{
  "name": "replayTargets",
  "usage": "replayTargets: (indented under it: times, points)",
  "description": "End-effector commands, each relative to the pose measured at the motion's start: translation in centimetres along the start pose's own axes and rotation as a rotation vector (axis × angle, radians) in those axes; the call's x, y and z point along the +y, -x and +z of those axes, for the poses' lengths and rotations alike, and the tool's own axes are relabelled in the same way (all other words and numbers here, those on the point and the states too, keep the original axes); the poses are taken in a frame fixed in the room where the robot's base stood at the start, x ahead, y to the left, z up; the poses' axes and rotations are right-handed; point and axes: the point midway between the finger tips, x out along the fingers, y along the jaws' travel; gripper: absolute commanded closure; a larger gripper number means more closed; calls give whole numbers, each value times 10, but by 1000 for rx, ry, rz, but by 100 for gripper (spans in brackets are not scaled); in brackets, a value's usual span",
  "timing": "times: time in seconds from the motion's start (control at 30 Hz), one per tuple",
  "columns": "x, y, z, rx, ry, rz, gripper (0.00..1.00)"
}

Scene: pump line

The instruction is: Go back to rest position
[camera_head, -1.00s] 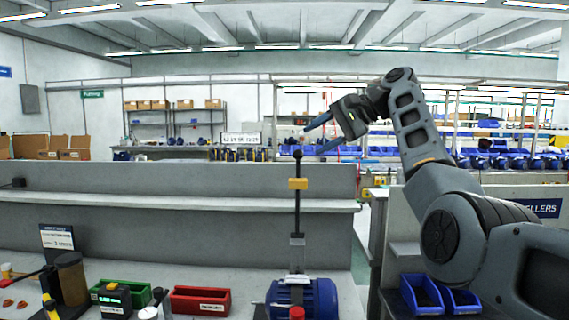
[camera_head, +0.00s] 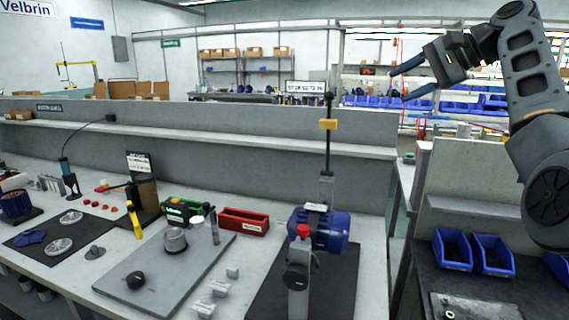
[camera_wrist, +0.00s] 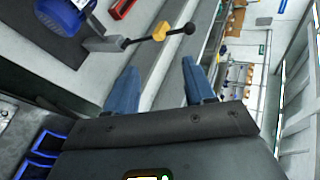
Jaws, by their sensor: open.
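My gripper (camera_head: 408,78) is raised at the upper right of the head view, its two blue fingers spread apart and pointing left. Nothing is between the fingers. In the wrist view the open fingers (camera_wrist: 162,90) show from behind, with empty space between them. The blue pump motor (camera_head: 322,228) stands on a dark mat on the bench, below and left of my gripper. A tall upright lever (camera_head: 328,155) with a yellow block and black knob rises behind the motor, apart from my gripper.
A red bin (camera_head: 244,222) and a green bin (camera_head: 183,208) stand at the back of the bench. A grey plate (camera_head: 165,268) bears small parts. Blue bins (camera_head: 453,250) sit on the dark right-hand surface. A grey ledge (camera_head: 230,135) runs behind the bench.

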Motion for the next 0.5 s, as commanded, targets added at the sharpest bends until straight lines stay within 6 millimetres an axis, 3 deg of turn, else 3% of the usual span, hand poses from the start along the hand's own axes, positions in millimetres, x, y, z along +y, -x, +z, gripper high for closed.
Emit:
replayTargets:
  times: [0.27, 0.5]
  points:
    - [21, -15, -5, 25, -2, 3, 46]
    - [56, -37, -12, 66, -5, 9, 46]
